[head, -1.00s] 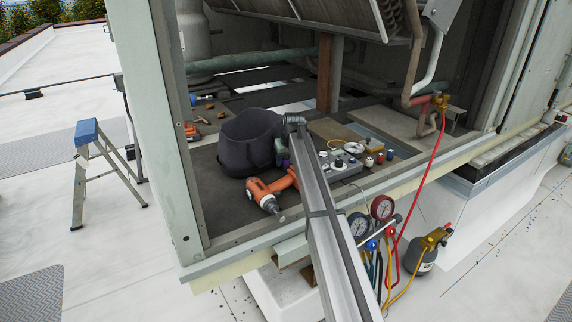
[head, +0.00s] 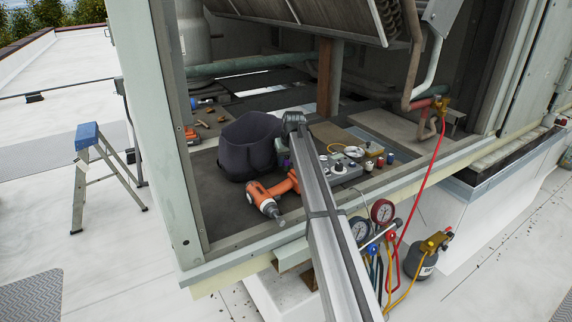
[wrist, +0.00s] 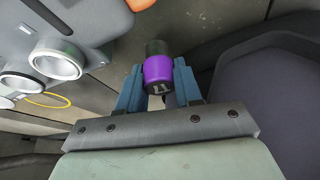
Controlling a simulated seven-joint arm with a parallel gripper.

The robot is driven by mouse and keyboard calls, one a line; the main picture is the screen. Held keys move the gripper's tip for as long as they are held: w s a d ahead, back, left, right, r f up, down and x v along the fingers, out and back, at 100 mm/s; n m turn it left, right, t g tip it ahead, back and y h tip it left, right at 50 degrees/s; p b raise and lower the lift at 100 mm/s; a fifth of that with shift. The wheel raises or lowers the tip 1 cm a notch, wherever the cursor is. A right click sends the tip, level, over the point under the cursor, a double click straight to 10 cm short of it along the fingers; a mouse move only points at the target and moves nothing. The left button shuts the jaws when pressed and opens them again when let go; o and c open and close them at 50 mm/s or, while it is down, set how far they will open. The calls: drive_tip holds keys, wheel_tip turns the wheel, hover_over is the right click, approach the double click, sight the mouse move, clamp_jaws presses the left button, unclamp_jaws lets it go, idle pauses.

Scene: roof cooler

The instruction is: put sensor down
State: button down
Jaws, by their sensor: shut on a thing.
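The sensor appears to be the small purple cylinder (wrist: 158,72) with a dark end, seen in the wrist view. My gripper (wrist: 160,82) is shut on it, with one blue finger on each side. In the head view a small purple spot (head: 286,165) shows beside my arm, right of the dark bag. The fingers are mostly hidden there. I cannot tell whether the sensor touches the surface below it.
The dark open bag (head: 248,148) stands left of my gripper. An orange drill (head: 268,197) lies in front of it. A grey box with knobs (head: 340,172) is to the right. Gauges (head: 371,220) with hoses hang at the front edge. Bare floor shows left of the drill.

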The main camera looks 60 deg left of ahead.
wheel_tip(320, 180, up, 26)
drive_tip(key=shift+r, duration=0.15)
